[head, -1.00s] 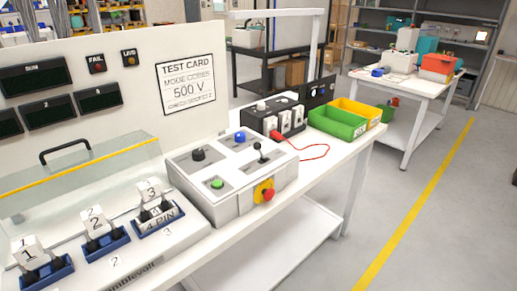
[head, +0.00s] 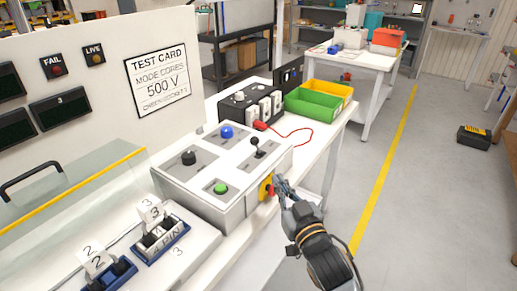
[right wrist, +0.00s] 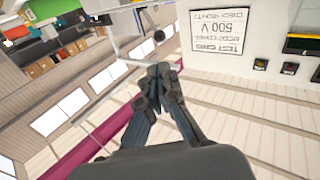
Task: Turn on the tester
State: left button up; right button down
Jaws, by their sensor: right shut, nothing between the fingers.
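The tester's control box (head: 222,185) is a light grey box on the white bench. Its top carries a black knob (head: 188,158), a blue button (head: 226,132), a green button (head: 220,188) and a black lever (head: 256,148). A red knob on a yellow plate (head: 266,187) sits on its front side, partly hidden by my right gripper. My right gripper (head: 281,186) is shut and empty beside that knob in the head view; I cannot tell if it touches. The right wrist view shows its closed fingers (right wrist: 158,76) with nothing between them. My left gripper is not in view.
A test card panel (head: 157,80) stands behind the box. Numbered plug blocks in blue holders (head: 160,240) sit at the front left. A black unit (head: 250,103) with a red lead and a green bin (head: 312,103) stand farther along.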

aim_at(257, 143)
pick_arm(q)
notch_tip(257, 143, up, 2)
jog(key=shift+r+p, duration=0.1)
jog(key=shift+p, duration=0.95)
pick_arm(e)
jog(key=x, duration=1.4)
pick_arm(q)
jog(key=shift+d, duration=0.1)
